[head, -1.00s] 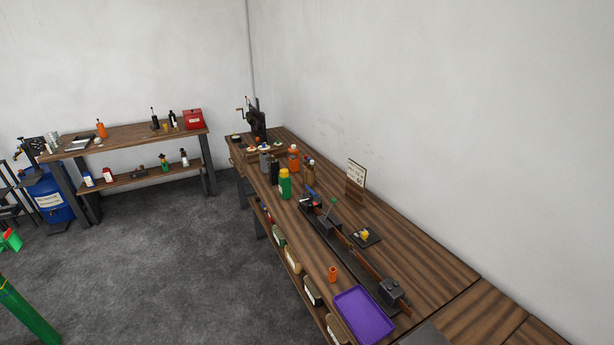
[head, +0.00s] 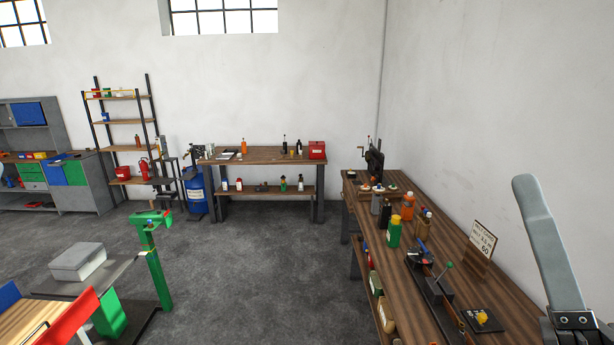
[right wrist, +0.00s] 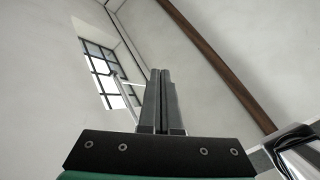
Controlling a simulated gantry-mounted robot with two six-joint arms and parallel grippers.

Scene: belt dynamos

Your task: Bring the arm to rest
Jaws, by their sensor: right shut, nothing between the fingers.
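My right gripper (head: 527,190) is raised at the right edge of the head view, in front of the wall, with its grey fingers pointing up. In the right wrist view its two dark fingers (right wrist: 161,78) lie together, shut with nothing between them. They point up toward the bare wall and a window. My left gripper does not show in either view.
A wooden workbench (head: 490,270) runs along the right wall, with bottles, a hand-lever device and a sign (head: 483,240) on it. A second bench (head: 262,156) stands at the back. Green and red equipment (head: 150,240) is at the left. The middle floor is clear.

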